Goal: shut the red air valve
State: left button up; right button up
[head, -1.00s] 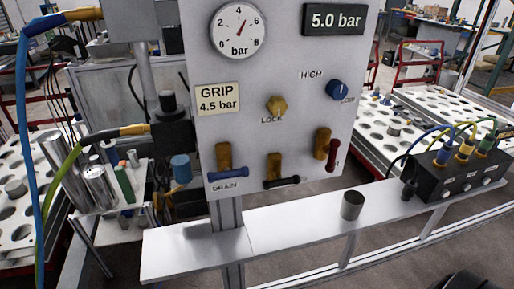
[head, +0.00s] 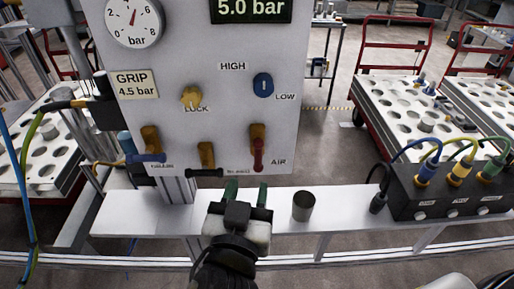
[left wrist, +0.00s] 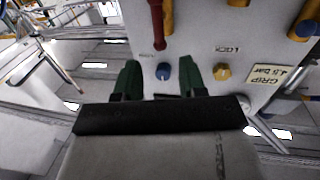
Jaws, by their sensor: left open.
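The red air valve handle (head: 258,154) is at the lower right of the grey panel (head: 210,120), beside the "AIR" label. It points straight down below its brass body. It also shows in the left wrist view (left wrist: 157,24), at the top. My left gripper (head: 247,191) is open and empty, just below and in front of the red handle, with its green fingertips pointing up toward the panel's lower edge. In the left wrist view the gripper (left wrist: 160,80) has its fingers apart. My right gripper is not in view.
A blue handle (head: 146,158) and a black handle (head: 205,173) lie across to the left of the red one. A yellow lock knob (head: 190,95) and a blue knob (head: 263,85) sit above. A grey cup (head: 303,206) stands on the shelf, right of my gripper.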

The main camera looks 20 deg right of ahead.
aim_at(258, 155)
pick_arm(q)
jog(key=p+x, duration=0.2)
jog(key=x, duration=0.8)
jog(key=shift+w+d, duration=0.1)
jog(key=shift+d, duration=0.05)
